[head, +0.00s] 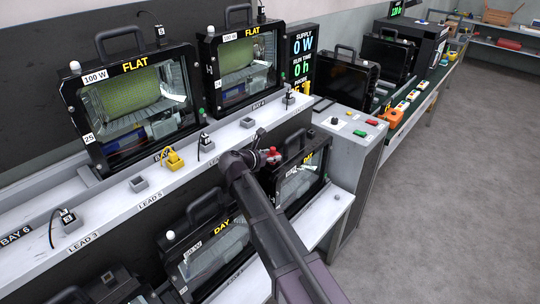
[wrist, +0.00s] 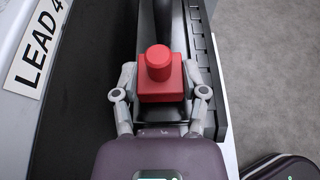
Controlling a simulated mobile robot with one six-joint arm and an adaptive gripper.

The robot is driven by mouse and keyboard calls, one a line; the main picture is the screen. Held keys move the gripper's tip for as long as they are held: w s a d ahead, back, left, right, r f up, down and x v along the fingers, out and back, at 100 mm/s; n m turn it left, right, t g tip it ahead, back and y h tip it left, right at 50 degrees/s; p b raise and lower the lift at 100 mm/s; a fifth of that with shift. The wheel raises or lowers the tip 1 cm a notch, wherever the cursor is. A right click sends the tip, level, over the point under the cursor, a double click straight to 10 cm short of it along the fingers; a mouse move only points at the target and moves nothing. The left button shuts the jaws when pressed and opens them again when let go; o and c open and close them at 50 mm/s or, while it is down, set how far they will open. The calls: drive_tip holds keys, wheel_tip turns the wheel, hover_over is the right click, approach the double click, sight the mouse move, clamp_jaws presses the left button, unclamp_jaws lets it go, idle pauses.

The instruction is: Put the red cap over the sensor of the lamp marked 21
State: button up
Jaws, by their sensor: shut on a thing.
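My gripper (head: 266,158) is shut on the red cap (wrist: 160,78), a square block with a round knob on top. The red cap also shows in the head view (head: 273,153). In the head view the gripper is at the top of a black lamp (head: 303,172) on the lower shelf at the right. In the wrist view the cap is over the black ribbed lamp housing (wrist: 200,60); I cannot tell whether it touches. No number 21 is readable on any lamp, and the sensor under the cap is not visible.
Two lit lamps marked FLAT (head: 135,95) stand on the upper level; the left one is marked 25. Another lower lamp (head: 215,250) reads DAY. The ledge (head: 110,205) carries plugs and grey sockets. A control box (head: 350,125) stands at the right. The floor is clear.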

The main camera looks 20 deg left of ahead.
drive_tip(key=shift+f, duration=0.25)
drive_tip(key=o, duration=1.1)
drive_tip(key=shift+c, duration=0.2)
drive_tip(key=shift+r, duration=0.1)
drive_tip(key=shift+r+p, duration=0.55)
drive_tip(key=shift+r, duration=0.05)
drive_tip(key=p+v, duration=0.4)
drive_tip(key=v, duration=0.8)
